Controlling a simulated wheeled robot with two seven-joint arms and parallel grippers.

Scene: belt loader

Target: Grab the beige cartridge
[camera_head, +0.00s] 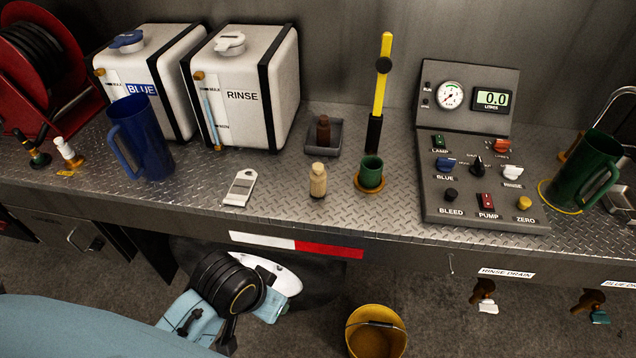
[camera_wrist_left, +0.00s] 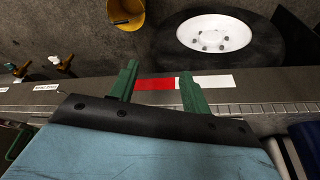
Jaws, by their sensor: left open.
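The beige cartridge (camera_head: 317,181) stands upright on the metal deck, near its front edge and left of a small green cup (camera_head: 371,172). It does not show in the left wrist view. My left gripper (camera_wrist_left: 158,76) has two green fingers spread apart with nothing between them. Behind them that view shows the red and white strip on the deck's front edge. In the head view my left arm is low, in front of the deck; its fingers cannot be made out. My right gripper is not in view.
A grey-white flat tool (camera_head: 240,188) lies left of the cartridge. A brown cartridge (camera_head: 323,131) stands in a grey tray (camera_head: 336,148) behind it. A blue jug (camera_head: 141,140) is at left, a control panel (camera_head: 480,205) at right. A yellow bucket (camera_head: 376,338) stands below.

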